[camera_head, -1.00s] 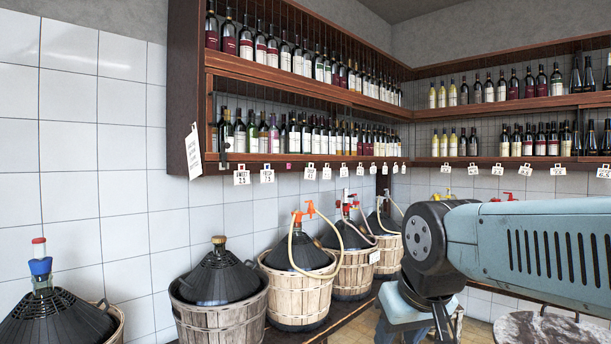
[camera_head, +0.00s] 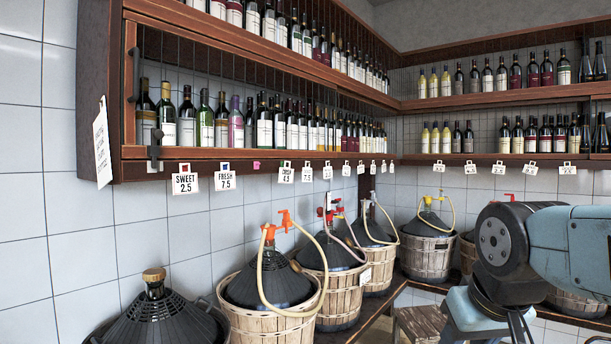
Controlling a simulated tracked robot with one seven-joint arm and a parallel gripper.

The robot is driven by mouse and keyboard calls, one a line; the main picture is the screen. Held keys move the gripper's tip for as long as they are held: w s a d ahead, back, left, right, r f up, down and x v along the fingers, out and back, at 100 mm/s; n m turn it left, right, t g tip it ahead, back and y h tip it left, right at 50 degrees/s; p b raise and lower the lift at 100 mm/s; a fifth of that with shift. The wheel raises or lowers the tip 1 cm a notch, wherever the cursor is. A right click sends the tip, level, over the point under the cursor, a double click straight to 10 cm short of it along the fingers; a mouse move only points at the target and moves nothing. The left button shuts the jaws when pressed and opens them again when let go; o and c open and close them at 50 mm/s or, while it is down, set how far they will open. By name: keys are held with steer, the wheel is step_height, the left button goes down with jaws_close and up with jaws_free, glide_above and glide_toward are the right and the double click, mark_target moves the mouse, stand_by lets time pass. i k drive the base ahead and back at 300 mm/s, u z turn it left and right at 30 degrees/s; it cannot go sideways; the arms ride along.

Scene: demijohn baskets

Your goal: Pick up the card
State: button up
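Several white cards hang along the lower edge of the bottle shelf, so I cannot tell which one is the task's card. The largest is a white card (camera_head: 102,143) hanging tilted at the shelf's left end; its small print is unreadable. To its right hang a "SWEET 2.5" card (camera_head: 185,184) and a "FRESH 7.5" card (camera_head: 225,181), with smaller ones farther along. My arm is at the lower right, well apart from these cards. Dark thin parts at its lower end are cut off by the picture's bottom edge; no fingertips show clearly.
Wooden shelves (camera_head: 225,153) full of bottles run along the left and back walls. Demijohns in wicker baskets (camera_head: 268,328) stand below on a wooden bench, with orange and red taps and hoses rising toward the cards. A wooden stool (camera_head: 420,322) stands beside my arm.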

mark_target(285, 176)
steer(key=u, duration=0.3)
steer(key=i, duration=1.35)
steer(key=u, duration=0.7)
steer(key=k, duration=0.9)
steer(key=u, duration=0.15)
steer(key=i, duration=0.95)
steer(key=z, duration=0.1)
